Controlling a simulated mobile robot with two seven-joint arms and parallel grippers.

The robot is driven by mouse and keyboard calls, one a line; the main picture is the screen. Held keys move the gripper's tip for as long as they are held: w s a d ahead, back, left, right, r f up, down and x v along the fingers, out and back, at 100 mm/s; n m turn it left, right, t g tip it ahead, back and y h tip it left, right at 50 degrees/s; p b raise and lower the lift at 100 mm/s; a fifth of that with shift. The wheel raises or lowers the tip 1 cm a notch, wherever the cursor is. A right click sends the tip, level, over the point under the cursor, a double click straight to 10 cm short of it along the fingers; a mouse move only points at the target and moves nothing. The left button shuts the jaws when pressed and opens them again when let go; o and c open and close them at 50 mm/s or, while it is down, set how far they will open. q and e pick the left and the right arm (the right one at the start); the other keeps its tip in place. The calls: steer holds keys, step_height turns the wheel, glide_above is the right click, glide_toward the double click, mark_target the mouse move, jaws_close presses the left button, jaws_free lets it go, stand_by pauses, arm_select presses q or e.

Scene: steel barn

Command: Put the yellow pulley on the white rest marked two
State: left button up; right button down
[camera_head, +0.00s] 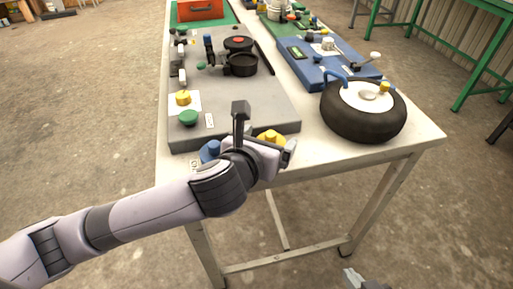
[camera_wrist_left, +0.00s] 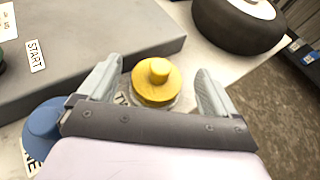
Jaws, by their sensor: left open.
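The yellow pulley (camera_wrist_left: 157,82), a stepped disc with a small hub on top, sits upright on a pale round rest (camera_wrist_left: 178,105) at the table's front edge. Letters beside that rest are mostly hidden; a "T" shows. The pulley also shows in the head view (camera_head: 270,136), partly behind my gripper. My left gripper (camera_wrist_left: 159,70) is open, with its fingers on either side of the pulley and apart from it. It shows in the head view (camera_head: 266,131) too. My right gripper (camera_head: 364,280) is only partly visible at the bottom edge.
A blue pulley (camera_wrist_left: 43,118) stands left of the yellow one, by a label ending "NE". A grey board (camera_head: 240,108) with a yellow knob (camera_head: 183,98) and green knob (camera_head: 188,117) lies behind. A black wheel (camera_head: 362,115) stands to the right. The table (camera_head: 420,132) is bare at its right corner.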

arm_select(q)
steer(key=p+v, duration=0.1)
steer(key=v, duration=1)
steer(key=shift+s, duration=0.3)
steer(key=shift+a+r, duration=0.1)
steer(key=shift+a, duration=0.05)
steer(key=shift+s, duration=0.1)
